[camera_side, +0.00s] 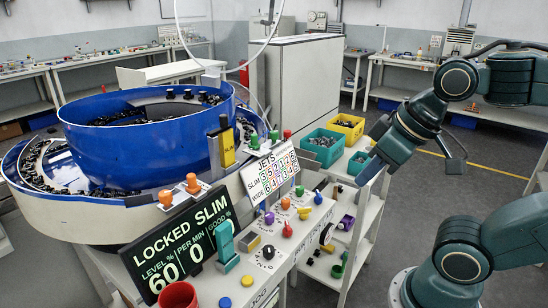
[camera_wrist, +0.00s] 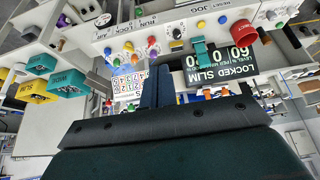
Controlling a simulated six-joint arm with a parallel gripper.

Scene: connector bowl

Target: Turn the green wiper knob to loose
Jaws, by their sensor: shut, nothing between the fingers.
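Several green knobs show in the side view: a small one (camera_side: 299,190) on the control panel at the top of a colored row, and others (camera_side: 275,135) (camera_side: 254,141) by the bowl's right rim behind the JETS board. I cannot tell from their faces which is the wiper knob, nor read its setting. My gripper (camera_side: 368,171) is shut and empty, right of the panel and in the air, apart from all the knobs. In the wrist view its dark fingers (camera_wrist: 157,85) are together and point toward the panel, covering part of it.
The blue bowl (camera_side: 140,150) holds black parts. The display (camera_side: 182,245) reads LOCKED SLIM, 60 and 0. The JETS board (camera_side: 268,175) and a teal lever (camera_side: 226,245) stand up near the panel. Teal (camera_side: 323,147) and yellow (camera_side: 346,127) bins are behind. Shelves lie right of the panel.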

